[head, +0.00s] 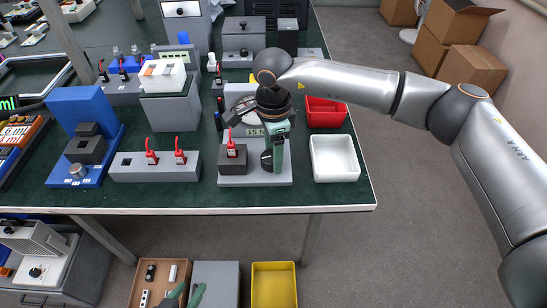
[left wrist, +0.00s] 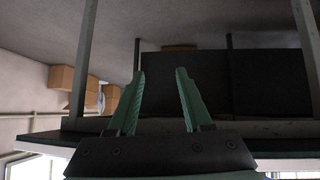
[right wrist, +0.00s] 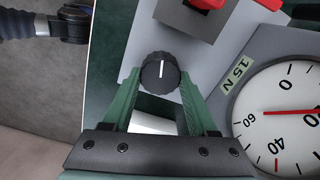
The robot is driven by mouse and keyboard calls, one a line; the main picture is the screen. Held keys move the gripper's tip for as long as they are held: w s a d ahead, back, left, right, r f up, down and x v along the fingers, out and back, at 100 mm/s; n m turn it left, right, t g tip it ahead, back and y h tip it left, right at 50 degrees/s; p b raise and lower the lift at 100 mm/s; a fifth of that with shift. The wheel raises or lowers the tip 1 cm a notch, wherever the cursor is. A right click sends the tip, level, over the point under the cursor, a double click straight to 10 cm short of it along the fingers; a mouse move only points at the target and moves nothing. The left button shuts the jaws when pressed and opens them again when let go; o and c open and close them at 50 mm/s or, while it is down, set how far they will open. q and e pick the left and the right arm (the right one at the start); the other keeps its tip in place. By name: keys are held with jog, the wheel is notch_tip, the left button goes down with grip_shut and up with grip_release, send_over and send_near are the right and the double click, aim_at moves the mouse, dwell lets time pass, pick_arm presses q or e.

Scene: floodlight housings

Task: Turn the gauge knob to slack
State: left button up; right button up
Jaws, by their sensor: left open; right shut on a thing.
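The gauge knob (right wrist: 161,72) is black and ribbed, with a white line pointing up in the right wrist view. It sits on a light grey plate, seen in the head view (head: 225,180). My right gripper (right wrist: 158,80) is shut on the knob, a finger on each side; in the head view (head: 274,152) its hand partly hides the knob and gauge. The gauge dial (right wrist: 290,135) has a white face and red needle, and is cut off by the frame edge. A "15 N" label (right wrist: 235,75) is beside it. My left gripper (head: 187,294) is open and empty, low before the table; it shows in the left wrist view (left wrist: 160,85).
A dark block with a red-topped part (head: 232,158) stands left of the knob. A white bin (head: 334,158) and red bin (head: 325,112) stand to the right. A grey block with red switches (head: 155,168) is to the left. A yellow bin (head: 274,285) is below the table.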

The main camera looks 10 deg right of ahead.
jog(key=shift+n, duration=0.6)
jog(key=n+b, duration=0.1)
jog(key=n, duration=0.1)
jog(key=shift+w+n+b, duration=0.1)
jog(key=shift+n+b, duration=0.2)
jog(key=n+b, duration=0.1)
jog(key=n, duration=0.3)
jog(key=shift+a+n, duration=0.1)
jog(key=shift+n, duration=0.2)
jog(key=n+b, duration=0.1)
jog(key=n, duration=0.2)
jog(key=shift+w, duration=0.1)
pick_arm(q)
jog(key=shift+w+a+r+m+t+b, duration=0.15)
jog(key=shift+w+a+r+t, duration=0.1)
jog(key=shift+w+r+t, duration=0.8)
jog(key=shift+w+a+r+m+t+b, duration=0.2)
jog(key=shift+w+r+t, duration=0.5)
jog(key=shift+w, duration=0.5)
pick_arm(e)
jog(key=shift+a+n, duration=0.1)
jog(key=shift+n, duration=1.6)
pick_arm(q)
jog(key=shift+r, duration=0.15)
pick_arm(e)
jog(key=o, duration=1.4)
jog(key=shift+r, duration=0.1)
